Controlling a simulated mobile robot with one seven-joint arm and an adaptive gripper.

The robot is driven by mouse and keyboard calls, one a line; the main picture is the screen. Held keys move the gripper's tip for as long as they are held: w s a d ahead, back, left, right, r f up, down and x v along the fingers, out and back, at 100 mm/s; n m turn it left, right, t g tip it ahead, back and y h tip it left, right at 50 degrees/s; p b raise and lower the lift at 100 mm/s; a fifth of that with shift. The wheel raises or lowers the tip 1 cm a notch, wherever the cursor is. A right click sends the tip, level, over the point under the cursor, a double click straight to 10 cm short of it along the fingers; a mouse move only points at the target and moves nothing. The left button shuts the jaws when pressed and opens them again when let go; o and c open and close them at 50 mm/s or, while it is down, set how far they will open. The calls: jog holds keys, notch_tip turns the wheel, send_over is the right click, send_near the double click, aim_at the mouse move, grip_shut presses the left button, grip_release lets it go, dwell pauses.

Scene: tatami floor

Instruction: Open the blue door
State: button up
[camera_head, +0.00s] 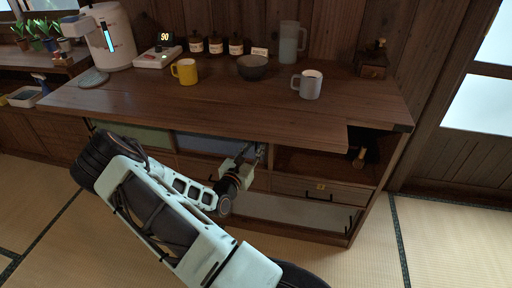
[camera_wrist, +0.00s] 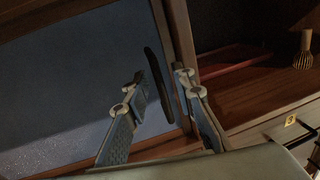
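The blue door (camera_head: 208,146) is a flat panel in the middle of the cabinet front, under the counter top, and looks shut. In the wrist view the blue door (camera_wrist: 70,85) fills the left side, in a wooden frame. Its dark upright handle (camera_wrist: 157,82) is near the door's right edge. My gripper (camera_head: 258,152) is at that right edge. In the wrist view my gripper (camera_wrist: 160,88) is open, with one finger on each side of the handle and gaps visible. Whether a fingertip touches the handle or door is unclear. My arm hides part of the cabinet below.
To the right is an open compartment (camera_head: 310,163) with a bamboo whisk (camera_head: 359,158). Below it are a drawer (camera_head: 300,188) and a pale panel (camera_head: 300,211). A green door (camera_head: 135,136) is left. The overhanging counter top (camera_head: 230,105) carries a yellow mug (camera_head: 186,72), bowl and grey mug.

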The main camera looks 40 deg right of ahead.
jog(key=shift+w+d, duration=0.2)
jog(key=shift+d, duration=0.15)
jog(key=shift+c, duration=0.5)
grip_shut()
